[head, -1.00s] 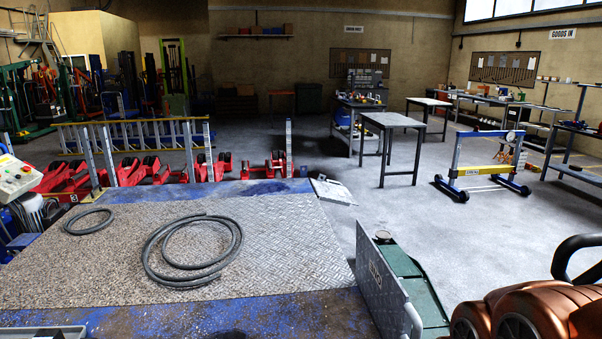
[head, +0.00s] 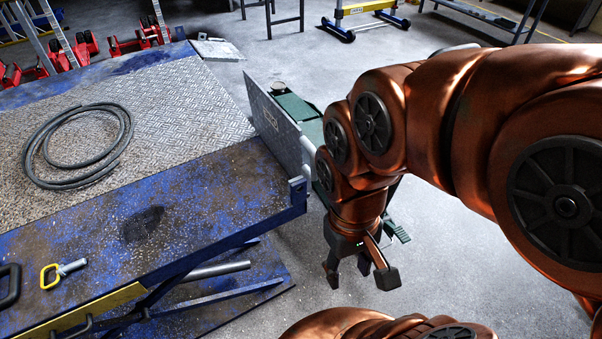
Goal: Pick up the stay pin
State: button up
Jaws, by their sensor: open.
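The stay pin (head: 68,269), a short grey metal pin with a yellow loop handle, lies on the worn blue near end of the lift platform (head: 185,205), at the lower left of the head view. My gripper (head: 358,280) points down beyond the platform's right edge, over the grey floor. It is open and empty, its fingers apart, well to the right of the pin and not touching anything I can see.
A coiled black hose (head: 78,146) lies on the chequered plate. An upright metal flap (head: 278,125) stands at the platform's right edge, with a green unit (head: 300,107) behind it. A black handle (head: 9,285) is left of the pin. The platform between pin and gripper is clear.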

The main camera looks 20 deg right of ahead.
aim_at(62, 270)
jog(key=u, duration=2.05)
jog(key=i, duration=1.2)
jog(key=u, duration=0.65)
